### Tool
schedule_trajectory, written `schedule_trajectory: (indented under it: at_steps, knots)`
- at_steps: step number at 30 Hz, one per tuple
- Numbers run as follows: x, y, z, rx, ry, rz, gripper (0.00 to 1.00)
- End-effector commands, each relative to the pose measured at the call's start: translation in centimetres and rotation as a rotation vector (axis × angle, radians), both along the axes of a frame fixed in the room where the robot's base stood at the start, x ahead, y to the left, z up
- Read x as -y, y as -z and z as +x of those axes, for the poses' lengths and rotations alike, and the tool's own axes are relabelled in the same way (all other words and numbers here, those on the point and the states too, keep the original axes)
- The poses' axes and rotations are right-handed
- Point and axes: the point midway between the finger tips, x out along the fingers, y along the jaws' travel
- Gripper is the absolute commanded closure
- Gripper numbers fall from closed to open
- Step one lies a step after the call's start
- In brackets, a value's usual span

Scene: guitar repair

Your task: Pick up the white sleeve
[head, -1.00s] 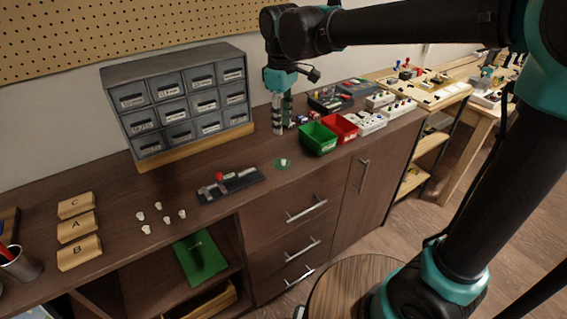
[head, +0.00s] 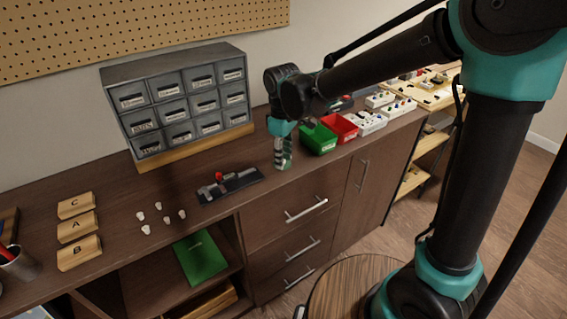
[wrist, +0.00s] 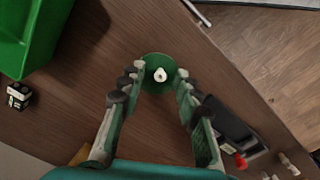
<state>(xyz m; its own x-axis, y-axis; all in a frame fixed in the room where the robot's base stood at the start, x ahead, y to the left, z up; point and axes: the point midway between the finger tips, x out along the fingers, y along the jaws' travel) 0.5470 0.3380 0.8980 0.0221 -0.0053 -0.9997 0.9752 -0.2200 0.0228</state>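The small white sleeve (wrist: 160,75) stands on a round green pad (wrist: 152,86) on the brown bench top. In the wrist view it shows in the gap between my fingertips, with space on both sides. My gripper (wrist: 158,80) is open and points down over the pad; it also shows in the head view (head: 283,153). In the head view my fingers hide the sleeve and most of the pad. How far the fingertips are above the pad is hard to tell.
A green bin (head: 319,138) and red bin (head: 341,127) stand close to the right. A black caliper-like tool on a dark tray (head: 230,185) lies to the left. Several other small white pieces (head: 146,229) stand further left. A grey drawer cabinet (head: 180,100) stands behind.

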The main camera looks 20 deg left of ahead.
Motion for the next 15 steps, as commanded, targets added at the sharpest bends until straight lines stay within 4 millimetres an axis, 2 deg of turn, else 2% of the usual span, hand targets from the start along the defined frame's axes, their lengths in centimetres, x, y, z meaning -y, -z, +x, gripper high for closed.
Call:
schedule_trajectory:
  at_steps: [8,15]
  knots:
    - [0.03,0.39,-0.02,0.0,0.0,0.0,0.67]
    - [0.02,0.37,-0.02,0.0,0.0,0.0,0.96]
